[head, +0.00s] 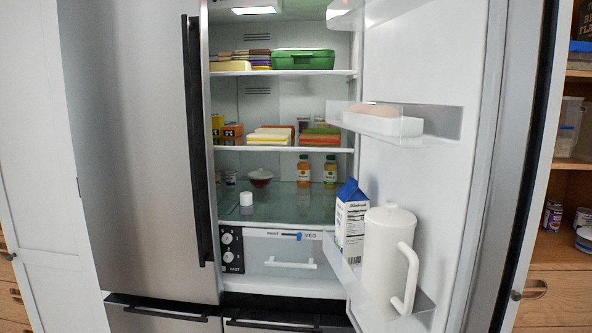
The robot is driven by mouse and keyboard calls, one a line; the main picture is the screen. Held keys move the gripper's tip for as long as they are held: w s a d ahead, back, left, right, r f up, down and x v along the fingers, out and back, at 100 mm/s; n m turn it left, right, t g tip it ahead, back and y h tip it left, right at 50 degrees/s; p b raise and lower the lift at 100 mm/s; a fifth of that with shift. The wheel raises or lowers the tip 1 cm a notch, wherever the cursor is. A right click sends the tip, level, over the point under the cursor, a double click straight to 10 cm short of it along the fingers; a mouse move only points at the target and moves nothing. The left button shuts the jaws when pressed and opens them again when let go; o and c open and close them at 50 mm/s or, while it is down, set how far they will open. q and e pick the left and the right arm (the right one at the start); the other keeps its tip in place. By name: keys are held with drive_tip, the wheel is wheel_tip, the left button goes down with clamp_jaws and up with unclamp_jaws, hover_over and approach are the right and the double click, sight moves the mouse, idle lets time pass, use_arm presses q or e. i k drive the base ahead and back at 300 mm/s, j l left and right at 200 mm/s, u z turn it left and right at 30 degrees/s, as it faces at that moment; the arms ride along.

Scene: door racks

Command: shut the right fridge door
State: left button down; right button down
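The right fridge door (430,75) stands wide open, swung out to the right, with its inner face and door racks showing. Its racks hold a white pitcher (388,262), a blue and white carton (350,222) and a pale item in the upper rack (405,124). The left fridge door (135,140) is shut and has a long dark handle (198,140). The right door's outer side and handle are mostly hidden. Neither of my grippers is in the head view.
The fridge shelves (285,149) hold a green box, stacked packages, bottles and a small bowl. Drawer fronts (160,316) lie below the doors. A wooden cupboard (560,255) with open shelves stands to the right, and a white panel (35,150) is at the left.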

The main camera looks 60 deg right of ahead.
sight(468, 69)
drive_tip(key=z, duration=0.5)
drive_tip(key=k+l+z, duration=0.15)
drive_tip(key=l+z, duration=0.15)
drive_tip(key=l, duration=0.15)
drive_tip(key=k+l+z, duration=0.1)
drive_tip(key=l+z, duration=0.2)
drive_tip(key=k+l, duration=0.1)
drive_tip(key=l, duration=0.4)
drive_tip(key=l+z, duration=0.1)
drive_tip(key=l, duration=0.4)
drive_tip(key=k+l, duration=0.15)
drive_tip(key=l, duration=0.35)
drive_tip(key=z, duration=0.05)
